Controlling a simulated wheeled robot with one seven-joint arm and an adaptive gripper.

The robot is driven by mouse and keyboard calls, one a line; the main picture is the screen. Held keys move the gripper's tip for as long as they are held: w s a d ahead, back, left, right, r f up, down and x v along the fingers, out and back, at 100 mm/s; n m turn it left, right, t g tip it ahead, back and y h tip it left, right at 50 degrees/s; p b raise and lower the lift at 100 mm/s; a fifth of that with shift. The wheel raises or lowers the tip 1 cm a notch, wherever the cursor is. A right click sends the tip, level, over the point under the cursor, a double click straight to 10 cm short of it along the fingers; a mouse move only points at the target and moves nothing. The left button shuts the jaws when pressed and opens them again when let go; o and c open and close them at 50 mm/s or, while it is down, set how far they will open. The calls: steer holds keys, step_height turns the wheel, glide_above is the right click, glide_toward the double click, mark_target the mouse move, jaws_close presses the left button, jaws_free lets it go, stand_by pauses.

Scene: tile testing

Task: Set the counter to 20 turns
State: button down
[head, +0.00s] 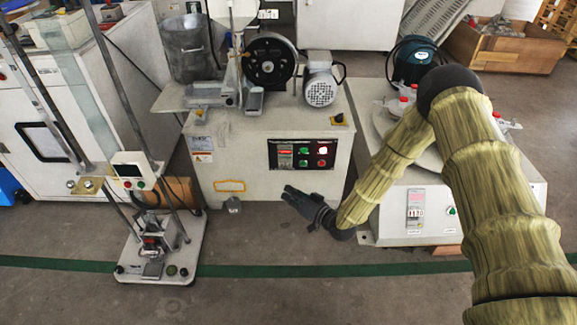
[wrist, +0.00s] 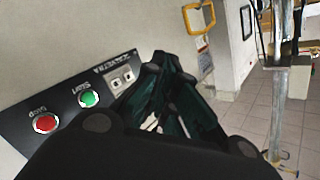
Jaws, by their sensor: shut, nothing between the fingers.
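The counter (head: 285,156) is at the left end of the black control panel (head: 312,154) on the middle machine's front; its digits are too small to read. My gripper (head: 288,193) is shut and empty, in front of the machine and below the panel in the head view. In the wrist view its dark fingers (wrist: 170,85) are close to the counter's right side in the picture; I cannot tell whether they touch.
A yellow handle (head: 229,185) is on the machine's lower left front. A tall test stand (head: 160,245) stands to the left on the floor. A grinding unit with a turntable and its own display (head: 415,205) is on the right.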

mark_target(289, 164)
steer(key=w+b, duration=0.3)
steer(key=w, duration=0.5)
steer(key=shift+w, duration=0.4)
steer(key=shift+w, duration=0.2)
stand_by(1.3)
steer(key=shift+w, duration=0.2)
steer(key=shift+w+b, duration=0.3)
steer(key=shift+w, duration=0.05)
stand_by(0.8)
steer(key=shift+s, duration=0.1)
steer(key=shift+s+p, duration=0.45)
steer(key=shift+s, duration=0.2)
steer(key=shift+s, duration=0.1)
